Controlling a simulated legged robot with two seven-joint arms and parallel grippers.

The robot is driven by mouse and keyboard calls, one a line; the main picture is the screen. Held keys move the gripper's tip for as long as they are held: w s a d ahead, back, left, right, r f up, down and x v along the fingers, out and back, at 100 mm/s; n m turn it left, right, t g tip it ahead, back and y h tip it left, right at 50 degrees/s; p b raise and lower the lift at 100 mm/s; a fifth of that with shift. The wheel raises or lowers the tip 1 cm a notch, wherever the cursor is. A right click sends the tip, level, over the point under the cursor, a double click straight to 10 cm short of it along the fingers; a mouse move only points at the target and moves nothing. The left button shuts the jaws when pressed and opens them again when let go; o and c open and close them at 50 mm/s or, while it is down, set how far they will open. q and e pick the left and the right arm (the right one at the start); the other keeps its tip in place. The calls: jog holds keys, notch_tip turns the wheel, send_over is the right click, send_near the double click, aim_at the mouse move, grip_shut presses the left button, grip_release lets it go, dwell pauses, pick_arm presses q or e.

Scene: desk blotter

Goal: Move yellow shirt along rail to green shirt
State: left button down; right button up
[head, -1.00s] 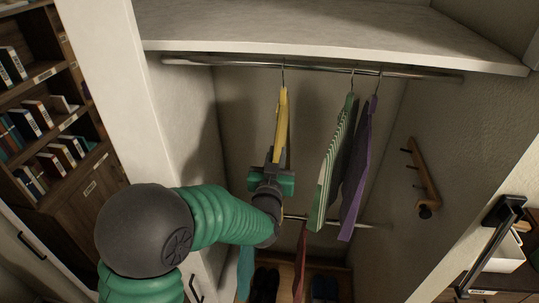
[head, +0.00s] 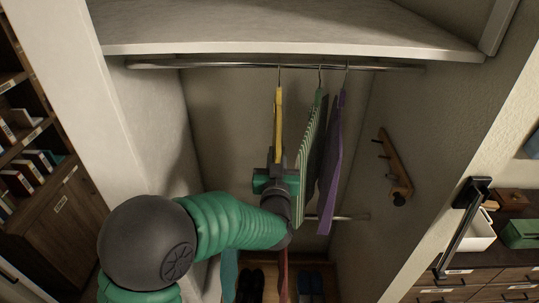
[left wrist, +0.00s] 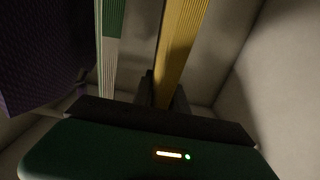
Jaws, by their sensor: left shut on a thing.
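The yellow shirt (head: 278,122) hangs from the upper rail (head: 220,65) in the head view, to the left of the green striped shirt (head: 309,150). A small gap separates the two hangers at the rail. My left gripper (head: 276,163) is shut on the lower part of the yellow shirt. In the left wrist view, the yellow shirt (left wrist: 182,45) runs down between the fingers (left wrist: 162,92), with the green shirt (left wrist: 108,40) close beside it on the left. My right gripper is not in view.
A purple shirt (head: 332,160) and a dark garment hang right of the green shirt. A peg rack (head: 394,165) is on the right closet wall. A lower rail (head: 345,217) holds other garments, with shoes (head: 312,284) below. The upper rail's left side is empty.

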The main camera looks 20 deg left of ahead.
pick_arm(q)
jog(key=shift+w+d, duration=0.25)
jog(key=shift+d, duration=0.75)
jog(key=shift+w+d, duration=0.2)
jog(key=shift+d, duration=0.75)
jog(key=shift+w+d, duration=0.25)
jog(key=shift+d, duration=0.75)
jog(key=c, duration=1.3)
grip_release()
jog(key=shift+o, duration=0.2)
